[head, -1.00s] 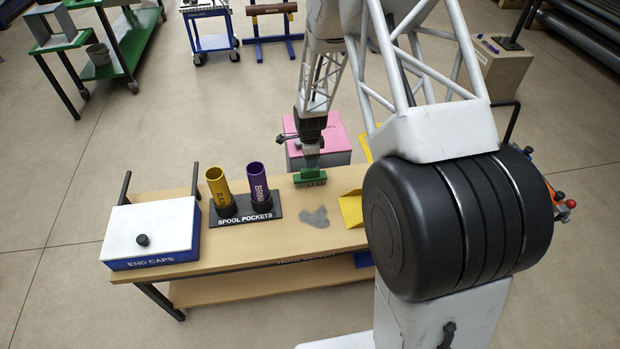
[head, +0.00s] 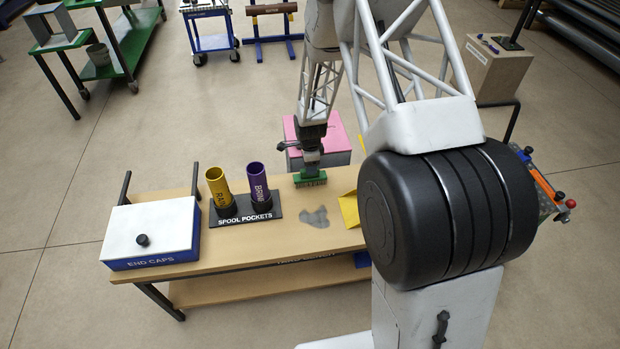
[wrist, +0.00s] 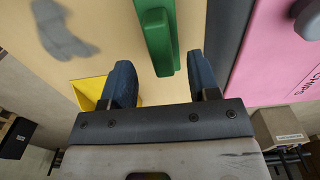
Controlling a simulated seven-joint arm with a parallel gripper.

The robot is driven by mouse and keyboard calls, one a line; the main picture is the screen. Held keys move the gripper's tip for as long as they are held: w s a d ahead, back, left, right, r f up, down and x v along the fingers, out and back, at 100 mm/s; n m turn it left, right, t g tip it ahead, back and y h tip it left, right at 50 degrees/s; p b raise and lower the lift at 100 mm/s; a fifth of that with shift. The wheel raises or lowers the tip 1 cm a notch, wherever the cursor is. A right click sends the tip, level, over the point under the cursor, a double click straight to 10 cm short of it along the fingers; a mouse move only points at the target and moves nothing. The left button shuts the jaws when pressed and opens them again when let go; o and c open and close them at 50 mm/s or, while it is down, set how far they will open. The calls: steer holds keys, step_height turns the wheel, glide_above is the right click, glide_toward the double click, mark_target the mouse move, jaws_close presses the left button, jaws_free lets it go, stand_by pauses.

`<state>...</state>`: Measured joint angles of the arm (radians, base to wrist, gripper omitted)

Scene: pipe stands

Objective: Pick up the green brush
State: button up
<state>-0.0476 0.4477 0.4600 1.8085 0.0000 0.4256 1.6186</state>
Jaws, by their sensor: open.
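The green brush (head: 310,179) lies on the wooden bench (head: 285,238) near its far edge, to the right of the spool pockets. It also shows in the wrist view (wrist: 157,40), with a raised lighter green grip along it. My gripper (head: 311,168) is just above the brush in the head view and hides part of it. In the wrist view my gripper (wrist: 160,72) is open, with its two dark fingers apart. The near end of the brush lies in line with the gap between them, nearer the right finger. I cannot tell the exact height between fingers and brush.
The spool pockets (head: 233,218) hold a yellow spool (head: 218,186) and a purple spool (head: 259,184). A white-lidded END CAPS box (head: 150,232) is at the bench's left. A grey patch (head: 315,217) and a yellow bin (head: 349,209) lie near the brush. A pink-topped box (head: 325,140) stands behind.

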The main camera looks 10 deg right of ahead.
steer(key=shift+f, duration=2.15)
jaws_close()
steer(key=shift+r, duration=0.15)
steer(key=shift+r, duration=0.9)
steer(key=shift+s+r, duration=0.2)
steer(key=shift+r, duration=0.6)
steer(key=s+r, duration=0.1)
steer(key=s, duration=1.4)
steer(key=shift+s+d+r, duration=0.15)
steer(key=shift+s+d, duration=0.1)
steer(key=shift+d, duration=0.1)
